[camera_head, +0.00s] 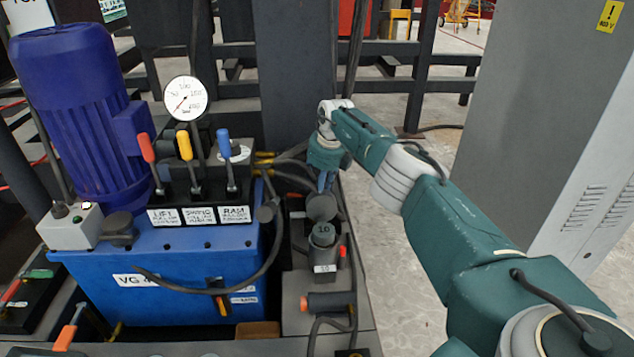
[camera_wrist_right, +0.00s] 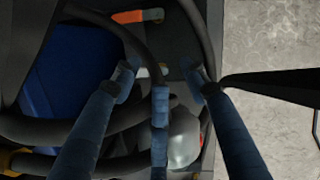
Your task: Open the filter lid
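The filter (camera_head: 323,240) is a dark upright cylinder marked "10", right of the blue tank. A dark round disc, which looks like its lid (camera_head: 321,207), stands tilted up at the back of the cylinder's top. My right gripper (camera_head: 325,181) points down just behind and above this disc. Its blue fingers, also seen in the right wrist view (camera_wrist_right: 161,80), are spread with nothing clearly held between them. Whether a finger touches the lid cannot be told. A pale rounded part (camera_wrist_right: 184,136) shows partly behind the fingers. My left gripper is out of view.
The blue tank (camera_head: 175,275) carries a blue motor (camera_head: 75,110), a gauge (camera_head: 185,98) and red, yellow and blue levers. Black hoses (camera_head: 275,235) run close to the filter. A grey cabinet (camera_head: 545,110) stands at the right. Open floor (camera_head: 400,290) lies between.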

